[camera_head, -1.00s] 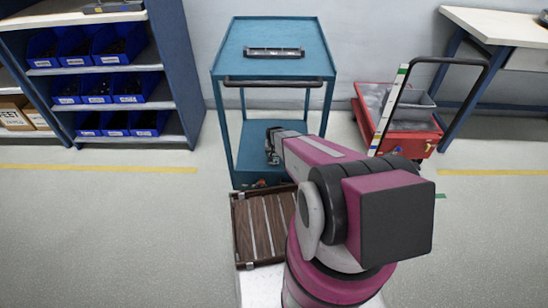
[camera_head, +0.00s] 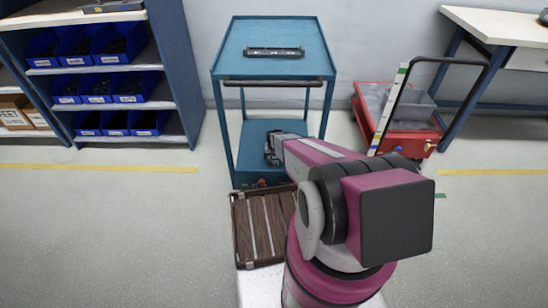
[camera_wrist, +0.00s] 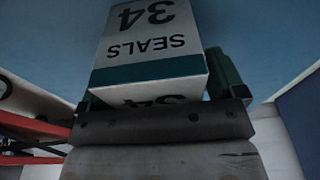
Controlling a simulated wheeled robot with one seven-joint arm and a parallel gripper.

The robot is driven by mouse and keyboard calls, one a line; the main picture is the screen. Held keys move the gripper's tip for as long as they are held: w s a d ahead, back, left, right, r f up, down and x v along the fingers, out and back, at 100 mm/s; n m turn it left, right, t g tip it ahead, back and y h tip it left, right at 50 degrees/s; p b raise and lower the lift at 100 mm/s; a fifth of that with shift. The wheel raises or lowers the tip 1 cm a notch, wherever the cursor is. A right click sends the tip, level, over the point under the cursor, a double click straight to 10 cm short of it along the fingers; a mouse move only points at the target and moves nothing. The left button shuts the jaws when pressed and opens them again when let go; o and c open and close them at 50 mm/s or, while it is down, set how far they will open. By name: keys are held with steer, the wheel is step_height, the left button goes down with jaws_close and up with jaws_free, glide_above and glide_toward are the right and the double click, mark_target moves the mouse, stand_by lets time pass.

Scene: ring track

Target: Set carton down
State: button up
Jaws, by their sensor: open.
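The carton (camera_wrist: 148,45) is a white box with a teal band and the print "SEALS 34", upside down in the wrist view. It lies right in front of my gripper (camera_wrist: 165,100), between its open fingers, against a blue surface (camera_wrist: 50,50). In the head view my gripper (camera_head: 272,148) reaches in over the lower shelf (camera_head: 255,134) of the blue cart. The carton cannot be made out there.
The cart's top (camera_head: 235,45) carries a dark flat bar-like item (camera_head: 274,52). A wooden slatted tray (camera_head: 250,240) is in front of the cart. A red trolley (camera_head: 415,140) stands to the right, a shelf rack with blue bins (camera_head: 118,45) to the left. Open floor lies at the left front.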

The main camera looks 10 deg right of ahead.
steer(key=r, duration=0.4)
steer(key=s+r, duration=0.1)
steer(key=r, duration=0.3)
steer(key=s+r, duration=0.1)
steer(key=r, duration=0.3)
steer(key=shift+a+r, duration=0.1)
steer(key=shift+a, duration=0.1)
steer(key=s+r+n+g, duration=0.1)
steer(key=s+r+n, duration=0.1)
steer(key=s+r, duration=1.9)
step_height(320, 180, up, 4)
steer(key=shift+s+d+f+g, duration=0.15)
steer(key=shift+s+g, duration=0.25)
steer(key=shift+s, duration=0.1)
